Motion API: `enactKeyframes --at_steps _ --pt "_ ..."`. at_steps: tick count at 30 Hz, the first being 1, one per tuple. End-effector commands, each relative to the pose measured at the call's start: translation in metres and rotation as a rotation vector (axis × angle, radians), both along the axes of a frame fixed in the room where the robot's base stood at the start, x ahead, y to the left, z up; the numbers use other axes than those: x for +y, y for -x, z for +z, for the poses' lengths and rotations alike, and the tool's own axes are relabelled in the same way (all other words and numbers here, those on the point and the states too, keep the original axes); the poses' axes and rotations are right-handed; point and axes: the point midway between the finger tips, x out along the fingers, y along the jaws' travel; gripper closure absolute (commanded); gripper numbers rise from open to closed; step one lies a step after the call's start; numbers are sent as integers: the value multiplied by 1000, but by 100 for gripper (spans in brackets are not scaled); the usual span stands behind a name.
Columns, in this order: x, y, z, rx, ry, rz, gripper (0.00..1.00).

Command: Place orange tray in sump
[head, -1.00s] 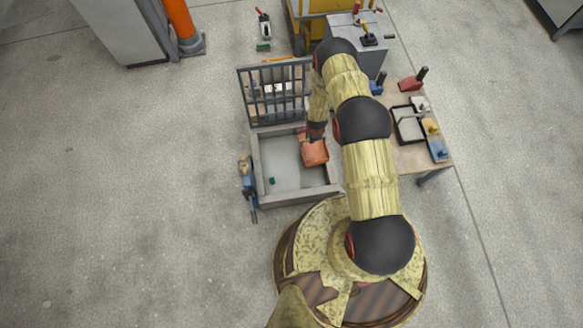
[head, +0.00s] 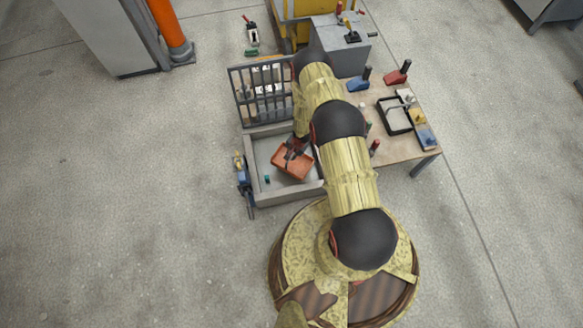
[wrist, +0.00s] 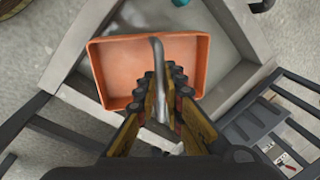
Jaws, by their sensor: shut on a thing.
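The orange tray (head: 291,164) is a shallow open box with a grey upright handle (wrist: 157,75) that shows in the wrist view. My gripper (head: 297,152) is shut on that handle; in the wrist view its ridged fingers (wrist: 163,92) lie on both sides of it. The sump (head: 261,197) is a grey walled basin with a pale floor. From above, the tray is over the right part of the sump, inside its walls and turned at an angle to them. I cannot tell whether the tray touches the floor.
A dark barred gate (head: 262,98) stands upright at the sump's far edge. A small teal piece (head: 267,179) lies on the sump floor. A blue clamp-like tool (head: 243,180) is at the left wall. A workbench (head: 401,149) with several tools stands to the right. Open floor lies left.

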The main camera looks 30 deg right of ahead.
Motion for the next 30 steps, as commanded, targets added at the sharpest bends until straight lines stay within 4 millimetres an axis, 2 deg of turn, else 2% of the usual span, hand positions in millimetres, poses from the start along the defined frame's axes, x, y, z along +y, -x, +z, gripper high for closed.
enactKeyframes --at_steps 1,3,9,19,26,30 --pt "0 0 -18 0 0 0 100" --pt "0 0 -35 0 0 1 100" --pt "0 0 -76 0 1 0 100" --pt "0 -1 -99 -1 0 0 100" --pt "0 0 -134 0 1 0 100" --pt "-1 -2 -136 -3 2 -1 100"
